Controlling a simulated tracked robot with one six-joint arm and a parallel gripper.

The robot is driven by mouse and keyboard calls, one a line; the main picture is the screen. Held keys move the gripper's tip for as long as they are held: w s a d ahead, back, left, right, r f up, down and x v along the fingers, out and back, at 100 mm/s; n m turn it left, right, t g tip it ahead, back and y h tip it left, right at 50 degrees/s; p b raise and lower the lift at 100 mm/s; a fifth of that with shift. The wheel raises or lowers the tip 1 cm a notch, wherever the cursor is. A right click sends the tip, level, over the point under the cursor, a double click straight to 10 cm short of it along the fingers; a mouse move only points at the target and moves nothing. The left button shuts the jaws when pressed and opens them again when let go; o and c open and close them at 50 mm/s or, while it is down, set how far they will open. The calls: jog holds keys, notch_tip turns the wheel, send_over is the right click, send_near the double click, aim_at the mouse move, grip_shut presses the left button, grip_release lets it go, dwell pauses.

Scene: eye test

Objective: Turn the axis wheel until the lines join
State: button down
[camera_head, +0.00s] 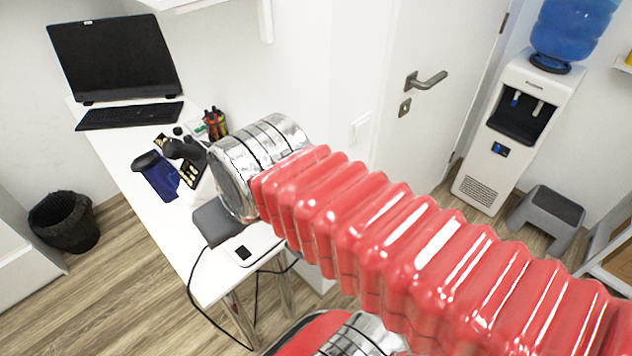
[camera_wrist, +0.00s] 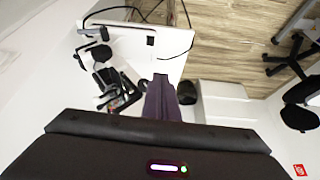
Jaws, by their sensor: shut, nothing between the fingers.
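A black-and-white eye-test instrument (camera_head: 190,168) stands on the white table (camera_head: 215,285), partly hidden behind my arm in the head view. It also shows left of my gripper in the wrist view (camera_wrist: 106,78). I cannot make out its axis wheel or any lines in either view. My gripper (camera_wrist: 161,78) is shut and empty, its dark fingers together, pointing toward the table's edge. It appears apart from the instrument, to its right in the wrist view.
On the table are a black monitor (camera_head: 115,57), a keyboard (camera_head: 130,115), a pen holder (camera_head: 215,124) and a blue item (camera_head: 158,180). A cable hangs off the table's front. A black bin (camera_head: 65,222) stands left. A water cooler (camera_head: 515,130) and grey stool (camera_head: 548,215) stand right.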

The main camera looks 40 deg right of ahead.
jog(key=w+d+f+m+g+y, duration=0.25)
jog(key=d+f+m+y, duration=0.6)
jog(key=m, duration=1.25)
jog(key=s+d+f+m+t+h, duration=0.1)
jog(key=s+d+f+m+t, duration=0.1)
jog(key=d+m, duration=0.7)
jog(key=s+d+f+m+t+h, duration=0.1)
jog(key=d+f+m+t, duration=0.4)
jog(key=d+m, duration=0.5)
jog(key=shift+s+d+f+t, duration=0.15)
jog(key=shift+s+d+t, duration=0.2)
jog(key=shift+d+t, duration=0.6)
jog(key=shift+d, duration=0.15)
